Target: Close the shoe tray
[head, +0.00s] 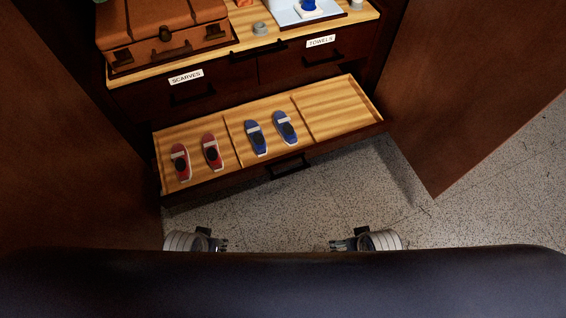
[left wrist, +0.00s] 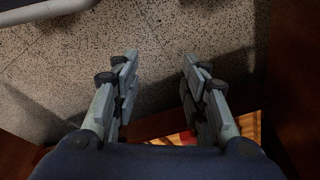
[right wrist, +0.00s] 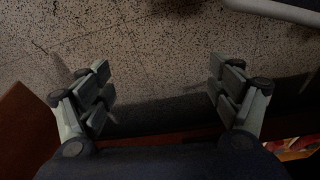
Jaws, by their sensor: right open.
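The shoe tray (head: 340,105) is pulled out below the drawers, with light wood inside and a dark front. It holds a pair of red shoes (head: 211,152) on the left and a pair of blue shoes (head: 285,128) in the middle; its right section is empty. A dark handle (head: 289,166) sits on its front. My left gripper (head: 224,245) is in front of the tray, low in the head view, apart from it; the left wrist view shows its fingers (left wrist: 158,85) open and empty. My right gripper (head: 333,245) is also apart from the tray, its fingers (right wrist: 160,95) open and empty.
Above are shut drawers labelled SCARVES (head: 186,77) and TOWELS (head: 321,41), with a brown suitcase (head: 160,30) on top. Brown door panels stand at the left (head: 60,130) and right (head: 465,80). Speckled floor (head: 300,208) is clear before the tray.

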